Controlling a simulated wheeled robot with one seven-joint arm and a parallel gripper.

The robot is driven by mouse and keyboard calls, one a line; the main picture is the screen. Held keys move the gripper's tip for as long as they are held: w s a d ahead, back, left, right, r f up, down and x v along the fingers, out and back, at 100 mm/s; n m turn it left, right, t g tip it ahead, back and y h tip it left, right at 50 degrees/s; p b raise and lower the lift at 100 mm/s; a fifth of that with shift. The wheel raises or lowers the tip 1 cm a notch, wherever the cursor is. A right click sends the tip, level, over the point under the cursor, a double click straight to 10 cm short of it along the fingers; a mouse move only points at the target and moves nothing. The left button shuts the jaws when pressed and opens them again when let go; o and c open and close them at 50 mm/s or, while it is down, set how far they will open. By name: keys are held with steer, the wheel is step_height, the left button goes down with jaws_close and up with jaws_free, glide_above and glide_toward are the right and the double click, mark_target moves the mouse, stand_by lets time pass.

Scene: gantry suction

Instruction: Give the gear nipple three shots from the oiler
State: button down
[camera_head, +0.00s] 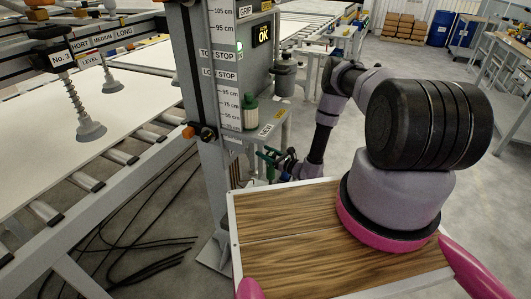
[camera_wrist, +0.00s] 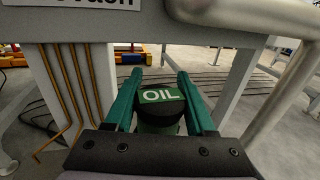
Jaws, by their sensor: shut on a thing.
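My gripper (camera_wrist: 157,78) is shut on the oiler (camera_wrist: 158,96), a dark can with a green OIL label between the two green fingers in the wrist view. In the head view my gripper (camera_head: 270,162) is low beside the grey gantry column, below a small shelf (camera_head: 272,127). The oiler is hard to make out there. A green bottle (camera_head: 250,112) with a pale label stands on the shelf by the column. I cannot make out the gear nipple in either view.
The grey column (camera_head: 215,80) carries a height scale and stop labels. A roller conveyor (camera_head: 85,183) with a white sheet and suction cups (camera_head: 91,130) lies left. Cables (camera_head: 130,235) run on the floor. In the wrist view, copper pipes (camera_wrist: 75,90) and a pale leg stand left.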

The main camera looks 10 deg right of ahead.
steer(key=shift+f, duration=0.4)
steer(key=shift+r, duration=0.1)
steer(key=shift+r, duration=0.5)
steer(key=shift+f, duration=0.5)
stand_by(0.8)
steer(key=shift+r, duration=0.5)
